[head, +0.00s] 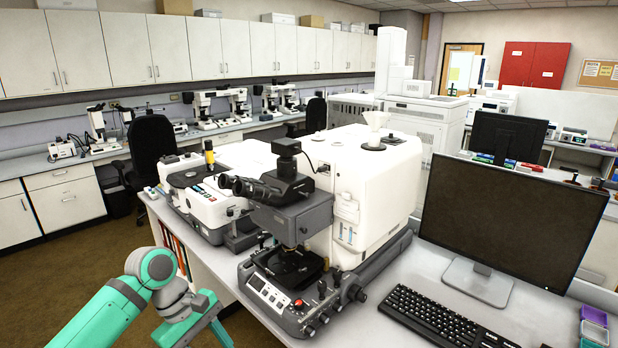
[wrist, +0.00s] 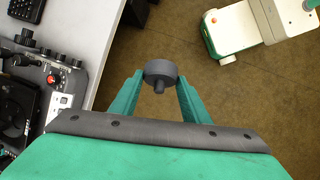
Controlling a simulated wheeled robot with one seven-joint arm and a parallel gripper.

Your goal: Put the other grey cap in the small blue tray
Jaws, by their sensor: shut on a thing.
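My gripper (wrist: 160,82) is shut on a dark grey cap (wrist: 161,70), a round disc with a short stub, held between the two green fingertips. In the wrist view the cap is over the brown floor, just off the table's edge. In the head view my gripper (head: 203,322) is low at the left, in front of the table; the cap cannot be made out there. A small blue-violet tray (head: 594,316) sits at the far right edge of the head view, beside a green one; its inside is hard to make out.
The microscope (head: 290,262) stands on the table between my gripper and the right side. The monitor (head: 510,212) and keyboard (head: 445,318) stand right of it. The table edge (wrist: 105,45) runs left of the gripper. Open floor (wrist: 230,95) lies below the cap.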

